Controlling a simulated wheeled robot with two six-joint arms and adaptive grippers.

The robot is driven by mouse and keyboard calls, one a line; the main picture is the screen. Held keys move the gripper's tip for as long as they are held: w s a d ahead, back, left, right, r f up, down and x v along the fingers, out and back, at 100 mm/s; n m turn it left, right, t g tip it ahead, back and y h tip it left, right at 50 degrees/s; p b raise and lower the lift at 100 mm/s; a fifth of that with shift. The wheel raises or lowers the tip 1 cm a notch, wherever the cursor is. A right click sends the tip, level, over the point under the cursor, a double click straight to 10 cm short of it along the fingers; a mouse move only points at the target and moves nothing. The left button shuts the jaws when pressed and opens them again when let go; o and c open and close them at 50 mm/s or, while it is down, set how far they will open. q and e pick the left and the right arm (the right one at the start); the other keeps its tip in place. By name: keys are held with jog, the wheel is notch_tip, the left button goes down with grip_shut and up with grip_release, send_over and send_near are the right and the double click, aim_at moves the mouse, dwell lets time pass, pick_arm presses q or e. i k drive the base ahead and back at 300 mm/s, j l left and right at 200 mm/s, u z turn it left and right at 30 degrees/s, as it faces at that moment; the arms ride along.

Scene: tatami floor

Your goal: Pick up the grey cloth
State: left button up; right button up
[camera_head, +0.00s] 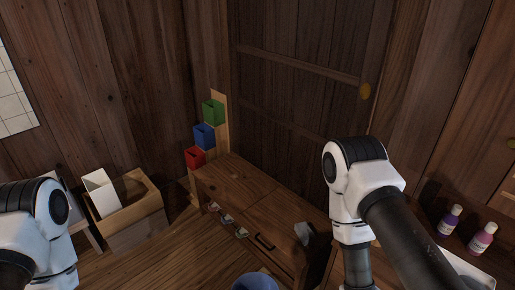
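A small light-grey piece (303,234), which looks like the grey cloth, lies at the right part of the low wooden cabinet top, just left of my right arm. It is small and dim, so its folds and exact shape cannot be told. My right arm's white and black links stand to the right of it and run down past the bottom edge. My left arm's links show at the bottom left corner. The fingertips of both grippers are out of the picture.
Red (195,158), blue (204,136) and green (213,112) bins climb a wooden stand on the cabinet (240,188). A wooden box (135,211) holds a white container (101,193). A blue-grey round thing (255,282) is cut off below. Purple (449,221) and pink (481,238) bottles stand right.

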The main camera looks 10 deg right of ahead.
aim_at(307, 236)
jog(key=z, duration=0.4)
jog(key=i+j+z, duration=0.1)
jog(key=z, duration=0.35)
jog(key=j+z, duration=0.1)
jog(key=z, duration=0.75)
jog(key=j+z, duration=0.15)
jog(key=z, duration=0.25)
jog(key=j+z, duration=0.25)
jog(key=j, duration=0.15)
jog(key=k+j+z, duration=0.1)
jog(key=j+z, duration=0.15)
jog(key=j, duration=0.15)
jog(key=k+j+z, duration=0.1)
jog(key=j+z, duration=0.15)
jog(key=j, duration=0.15)
jog(key=k+j+z, duration=0.25)
jog(key=j, duration=0.15)
jog(key=k+j+z, duration=0.1)
jog(key=j+z, duration=0.15)
jog(key=k+j+z, duration=0.25)
jog(key=j, duration=1.25)
jog(key=k, duration=0.05)
